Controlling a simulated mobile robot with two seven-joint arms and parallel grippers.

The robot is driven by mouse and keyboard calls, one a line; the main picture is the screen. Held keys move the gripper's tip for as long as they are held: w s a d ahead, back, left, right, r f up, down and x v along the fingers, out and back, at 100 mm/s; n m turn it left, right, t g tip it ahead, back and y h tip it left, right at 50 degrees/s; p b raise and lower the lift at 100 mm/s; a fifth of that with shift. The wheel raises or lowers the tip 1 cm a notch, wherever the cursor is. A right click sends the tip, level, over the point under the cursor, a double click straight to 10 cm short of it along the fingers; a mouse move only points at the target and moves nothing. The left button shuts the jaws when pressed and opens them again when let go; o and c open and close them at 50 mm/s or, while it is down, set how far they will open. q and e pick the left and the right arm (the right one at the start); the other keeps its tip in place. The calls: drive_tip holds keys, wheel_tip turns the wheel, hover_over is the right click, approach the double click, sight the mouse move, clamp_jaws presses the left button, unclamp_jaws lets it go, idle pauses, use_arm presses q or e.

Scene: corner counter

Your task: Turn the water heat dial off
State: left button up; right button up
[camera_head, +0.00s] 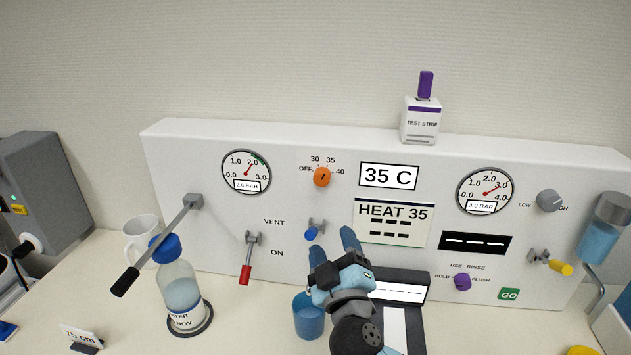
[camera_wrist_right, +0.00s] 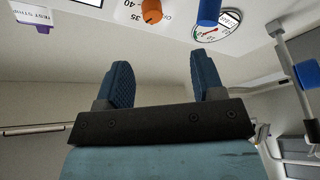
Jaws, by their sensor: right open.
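The orange heat dial (camera_head: 322,177) sits on the upright white panel (camera_head: 285,150), with OFF, 30, 35 and 40 printed around it. Its dark pointer mark looks turned to about 35. The display (camera_head: 388,177) beside it reads 35 C. The dial also shows at the top of the right wrist view (camera_wrist_right: 152,11). My right gripper (camera_head: 333,248) is open and empty, below the dial and in front of the panel, apart from it. Its two blue fingers (camera_wrist_right: 160,72) stand spread in the wrist view. My left gripper is not in view.
A blue knob (camera_head: 311,233) is close to my right fingers. A blue cup (camera_head: 308,317) stands beside my right wrist. A long black-handled lever (camera_head: 160,245), a red-handled lever (camera_head: 247,262) and a bottle (camera_head: 180,291) are left. A purple knob (camera_head: 462,282) is right.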

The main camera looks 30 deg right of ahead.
sight(322, 181)
drive_tip(key=shift+h, duration=0.3)
drive_tip(key=p+x, duration=0.1)
drive_tip(key=x, duration=0.3)
drive_tip(key=p+x, duration=0.2)
drive_tip(key=x, duration=0.2)
drive_tip(key=r+p+x, duration=0.1)
drive_tip(key=p+x, duration=0.1)
drive_tip(key=x, duration=0.2)
drive_tip(key=shift+d+r, duration=0.15)
drive_tip(key=shift+r, duration=0.05)
drive_tip(key=shift+w+d+r+p, duration=0.1)
drive_tip(key=shift+w+d+p, duration=0.2)
drive_tip(key=shift+w, duration=0.35)
drive_tip(key=shift+c, duration=0.4)
drive_tip(key=c, duration=0.8)
drive_tip(key=shift+c, duration=0.2)
